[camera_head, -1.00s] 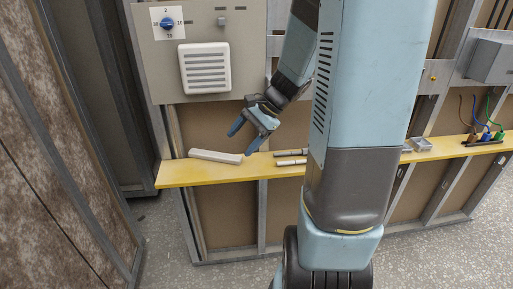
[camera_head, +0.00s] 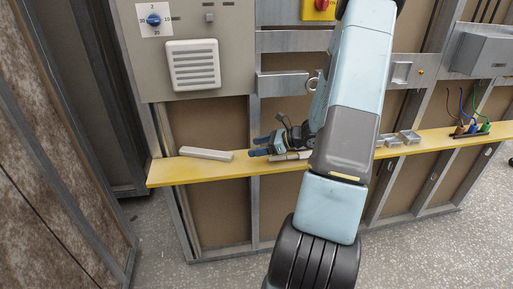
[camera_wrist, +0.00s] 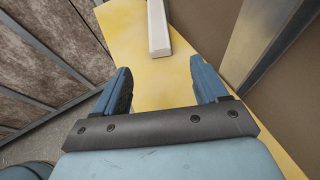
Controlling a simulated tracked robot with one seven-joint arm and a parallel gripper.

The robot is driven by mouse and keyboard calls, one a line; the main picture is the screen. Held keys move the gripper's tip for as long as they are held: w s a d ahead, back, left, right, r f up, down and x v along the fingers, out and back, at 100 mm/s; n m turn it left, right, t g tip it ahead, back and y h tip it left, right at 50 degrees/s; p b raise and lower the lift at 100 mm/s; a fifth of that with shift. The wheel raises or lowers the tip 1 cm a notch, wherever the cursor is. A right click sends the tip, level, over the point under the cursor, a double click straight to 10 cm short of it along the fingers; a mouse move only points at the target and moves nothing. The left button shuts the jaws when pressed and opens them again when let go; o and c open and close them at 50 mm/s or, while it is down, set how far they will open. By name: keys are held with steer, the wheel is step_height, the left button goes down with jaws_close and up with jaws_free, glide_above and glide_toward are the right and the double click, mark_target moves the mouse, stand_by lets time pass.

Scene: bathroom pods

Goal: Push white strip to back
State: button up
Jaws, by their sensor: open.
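The white strip (camera_head: 206,154) lies lengthwise near the left end of the yellow shelf (camera_head: 180,174). In the wrist view, the near end of the white strip (camera_wrist: 158,32) shows ahead of my gripper, toward the back side of the shelf. My gripper (camera_head: 260,146) is low over the shelf, to the right of the strip, with its fingers pointing left at the strip's right end. In the wrist view my gripper (camera_wrist: 160,88) is open and empty, its two blue fingers spread apart. A gap separates the fingertips from the strip.
Grey rods (camera_head: 290,156) lie on the shelf beneath and beside my gripper. Small metal boxes (camera_head: 409,137) and coloured wires in a block (camera_head: 472,129) are further right. A panel with a white vent (camera_head: 193,65) stands behind. Shelf in front of the strip is clear.

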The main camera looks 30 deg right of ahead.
mark_target(224, 154)
steer(key=shift+a, duration=0.1)
steer(key=x, duration=1.3)
steer(key=shift+w+a+f, duration=0.1)
steer(key=shift+w+a, duration=0.1)
steer(key=shift+w, duration=0.05)
steer(key=c, duration=1)
steer(key=o, duration=1.1)
steer(key=shift+c, duration=0.2)
steer(key=v, duration=1.3)
steer(key=shift+s+d, duration=0.25)
steer(key=shift+d, duration=0.05)
